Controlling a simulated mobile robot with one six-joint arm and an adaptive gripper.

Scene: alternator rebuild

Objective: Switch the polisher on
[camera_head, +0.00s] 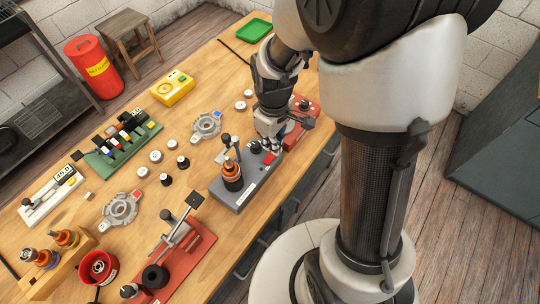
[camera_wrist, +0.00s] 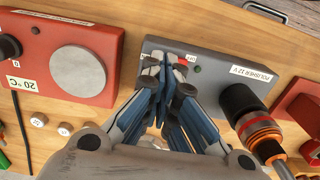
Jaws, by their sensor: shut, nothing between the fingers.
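The polisher is a grey box (camera_head: 238,199) on the bench in the head view; the wrist view shows its top, labelled "POLISHER 12 V" (camera_wrist: 225,62). A dark cylinder with an orange and red end (camera_wrist: 253,120) stands on it. A small red switch (camera_wrist: 180,60) sits between white labels near the box's edge, partly hidden by my fingers. A small green dot (camera_wrist: 197,69) is beside it; I cannot tell whether it is lit. My gripper (camera_wrist: 167,68) is shut and empty, its fingertips at the switch. I cannot tell whether they touch it. It also shows over the box in the head view (camera_head: 270,146).
A red hotplate box (camera_wrist: 60,45) with a round grey plate is left of the polisher in the wrist view. A red fixture (camera_head: 185,262), small round parts, a green rack (camera_head: 125,150) and a yellow box (camera_head: 173,88) occupy the wooden bench (camera_head: 205,80).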

